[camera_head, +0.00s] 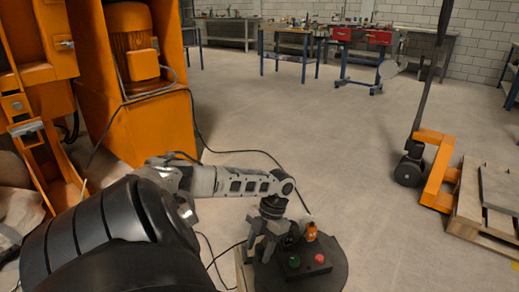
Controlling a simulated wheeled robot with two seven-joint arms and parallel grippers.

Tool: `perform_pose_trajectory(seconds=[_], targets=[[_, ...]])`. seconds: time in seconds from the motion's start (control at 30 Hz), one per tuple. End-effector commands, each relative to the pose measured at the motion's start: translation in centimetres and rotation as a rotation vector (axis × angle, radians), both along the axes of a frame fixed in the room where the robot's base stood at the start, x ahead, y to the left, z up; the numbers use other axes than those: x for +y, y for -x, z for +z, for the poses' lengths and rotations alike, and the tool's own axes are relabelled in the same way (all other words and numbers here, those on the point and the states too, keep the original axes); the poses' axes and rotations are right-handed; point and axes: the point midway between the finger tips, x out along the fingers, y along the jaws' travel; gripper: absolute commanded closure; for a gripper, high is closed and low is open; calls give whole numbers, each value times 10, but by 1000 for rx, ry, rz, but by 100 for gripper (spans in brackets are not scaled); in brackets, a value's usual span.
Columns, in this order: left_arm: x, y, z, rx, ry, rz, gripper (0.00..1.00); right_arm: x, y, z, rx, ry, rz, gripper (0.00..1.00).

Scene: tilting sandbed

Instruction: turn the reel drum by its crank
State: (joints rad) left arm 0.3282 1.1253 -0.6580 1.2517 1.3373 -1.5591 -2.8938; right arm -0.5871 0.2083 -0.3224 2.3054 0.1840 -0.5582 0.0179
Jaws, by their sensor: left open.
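My left arm comes in from the lower left, and my left gripper (262,246) points down, open, at the left side of a round dark stand top (334,264). I cannot tell whether its fingers touch anything there. I cannot make out a reel drum or a crank in this view. My right gripper is not in view.
A black control box (306,264) with a green and a red button and a small orange bottle (311,231) are on the stand top. Orange machinery (140,125) stands at left, with cables on the floor. An orange pallet truck (437,170) and wooden pallet (468,215) are at right. Mid-floor is clear.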

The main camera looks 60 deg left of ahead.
Motion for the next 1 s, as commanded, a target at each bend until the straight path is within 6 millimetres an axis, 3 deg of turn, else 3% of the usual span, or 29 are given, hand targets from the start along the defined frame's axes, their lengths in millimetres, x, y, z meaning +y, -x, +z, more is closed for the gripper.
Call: perform_pose_trajectory(seconds=[0.17, 0.6, 0.8, 1.0], targets=[[3, -9, 23, -5, -1, 0, 54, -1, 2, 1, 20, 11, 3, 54], [14, -47, 118, -7, 0, 2, 54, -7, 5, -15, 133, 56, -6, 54], [17, -56, 141, -5, -1, 0, 54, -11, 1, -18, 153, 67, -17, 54], [18, -58, 147, -2, 0, 0, 54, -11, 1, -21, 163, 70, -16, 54]])
